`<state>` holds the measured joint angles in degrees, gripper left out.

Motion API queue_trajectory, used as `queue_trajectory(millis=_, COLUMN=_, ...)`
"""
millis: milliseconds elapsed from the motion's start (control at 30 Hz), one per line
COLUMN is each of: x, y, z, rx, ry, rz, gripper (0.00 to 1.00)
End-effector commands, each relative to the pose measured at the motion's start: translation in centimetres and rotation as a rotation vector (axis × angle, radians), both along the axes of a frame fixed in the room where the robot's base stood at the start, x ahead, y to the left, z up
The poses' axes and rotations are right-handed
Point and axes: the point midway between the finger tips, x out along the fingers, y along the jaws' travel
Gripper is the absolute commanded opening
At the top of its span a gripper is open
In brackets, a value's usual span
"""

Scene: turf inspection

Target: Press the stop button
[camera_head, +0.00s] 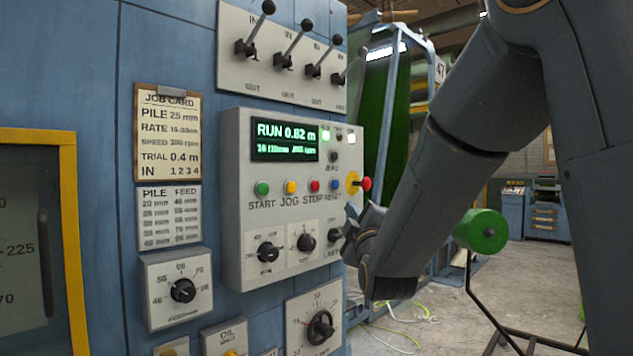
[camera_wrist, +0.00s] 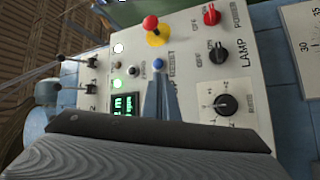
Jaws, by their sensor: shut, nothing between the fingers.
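The stop button (camera_head: 314,185) is a small red round button above the STOP label on the grey control panel (camera_head: 238,215). It sits between the yellow JOG button (camera_head: 291,187) and the blue RESET button (camera_head: 334,185). My gripper (camera_head: 350,222) is at the panel's right edge in the head view, below and right of the stop button. In the wrist view my gripper (camera_wrist: 159,76) is shut and empty, its tips near the blue RESET button (camera_wrist: 158,63). The stop button does not show there; it is probably hidden behind the fingers. I cannot tell whether the tips touch the panel.
A red mushroom knob on a yellow base (camera_head: 353,184) sticks out at the panel's right edge. The green START button (camera_head: 262,188) is at the left of the row. The display (camera_head: 284,140) reads RUN 0.82 m. Several levers (camera_head: 295,45) project above; rotary knobs (camera_head: 268,251) sit below.

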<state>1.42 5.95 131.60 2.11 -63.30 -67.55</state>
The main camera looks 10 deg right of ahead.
Motion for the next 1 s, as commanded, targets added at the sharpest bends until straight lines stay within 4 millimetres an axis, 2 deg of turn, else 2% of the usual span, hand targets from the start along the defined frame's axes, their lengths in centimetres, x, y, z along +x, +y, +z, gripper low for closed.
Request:
queue_trajectory(millis=33, x=-0.2, y=-0.1, z=1.7, rx=-0.032, ry=-0.049, rz=-0.012, gripper=0.0)
queue_trajectory(millis=100, x=-0.5, y=-0.2, z=3.2, rx=-0.067, ry=-0.1, rz=-0.028, gripper=0.0)
queue_trajectory(millis=200, x=-0.8, y=-0.3, z=4.5, rx=-0.095, ry=-0.142, rz=-0.04, gripper=0.0)
queue_trajectory(millis=667, x=-0.6, y=0.0, z=4.7, rx=-0.101, ry=-0.151, rz=-0.043, gripper=0.0)
queue_trajectory(millis=1000, x=2.4, y=2.2, z=4.7, rx=-0.099, ry=-0.15, rz=-0.04, gripper=0.0)
